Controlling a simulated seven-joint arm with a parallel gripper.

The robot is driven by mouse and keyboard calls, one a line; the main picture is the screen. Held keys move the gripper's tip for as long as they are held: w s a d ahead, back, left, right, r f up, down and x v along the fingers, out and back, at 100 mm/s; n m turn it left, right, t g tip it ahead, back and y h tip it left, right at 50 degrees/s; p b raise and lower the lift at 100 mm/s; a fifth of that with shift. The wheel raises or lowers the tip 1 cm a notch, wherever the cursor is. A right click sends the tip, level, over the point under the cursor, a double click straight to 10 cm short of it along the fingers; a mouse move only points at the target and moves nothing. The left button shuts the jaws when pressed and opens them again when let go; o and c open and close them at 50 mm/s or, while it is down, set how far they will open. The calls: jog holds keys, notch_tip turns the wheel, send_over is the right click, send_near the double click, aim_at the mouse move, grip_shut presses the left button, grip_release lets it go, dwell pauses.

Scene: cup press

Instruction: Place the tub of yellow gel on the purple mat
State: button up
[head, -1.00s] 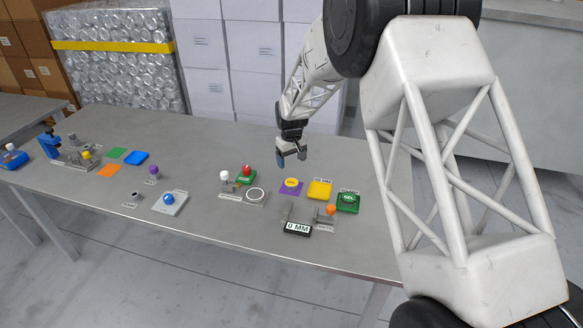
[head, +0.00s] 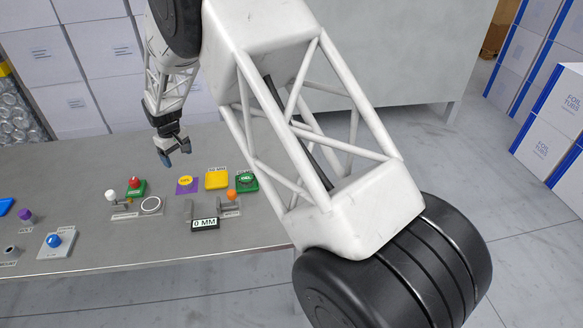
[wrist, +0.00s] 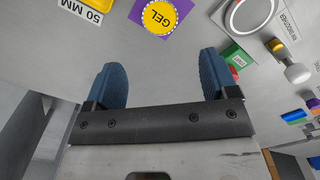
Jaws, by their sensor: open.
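The tub of yellow gel (head: 185,180) sits on the purple mat (head: 179,190), with the mat's edges showing around it. In the wrist view the tub (wrist: 160,17) has a round yellow lid reading "GEL", and the purple mat (wrist: 181,9) shows beside it at the top. My gripper (head: 177,158) is above the table, behind and a little left of the tub in the head view. In the wrist view its two blue fingers (wrist: 165,80) are wide apart with nothing between them, and the tub lies beyond the fingertips.
A yellow block labelled 50 MM (head: 217,180) and a green gel box (head: 245,181) stand right of the mat. A red-knobbed green box (head: 136,187) and a ring fixture (head: 151,205) are left. The 0 MM gauge (head: 205,224) is in front.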

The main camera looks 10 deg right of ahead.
jog(key=s+d+r+m+t, duration=0.1)
jog(key=s+d+r+m, duration=0.1)
jog(key=s+d+r, duration=0.85)
jog(key=s+d+r+m, duration=0.2)
jog(key=s+d+r, duration=0.5)
jog(key=d+r, duration=0.65)
jog(key=s+d+m, duration=0.1)
jog(key=s+d, duration=0.5)
jog(key=s, duration=0.4)
jog(key=s+d+m+t, duration=0.1)
jog(key=s+d+m, duration=0.1)
jog(key=s+d, duration=0.4)
jog(key=s+d+m, duration=0.2)
jog(key=s+d, duration=0.4)
jog(key=s, duration=0.9)
jog(key=shift+s+r+t, duration=0.25)
jog(key=shift+r+t, duration=0.05)
jog(key=shift+r, duration=0.1)
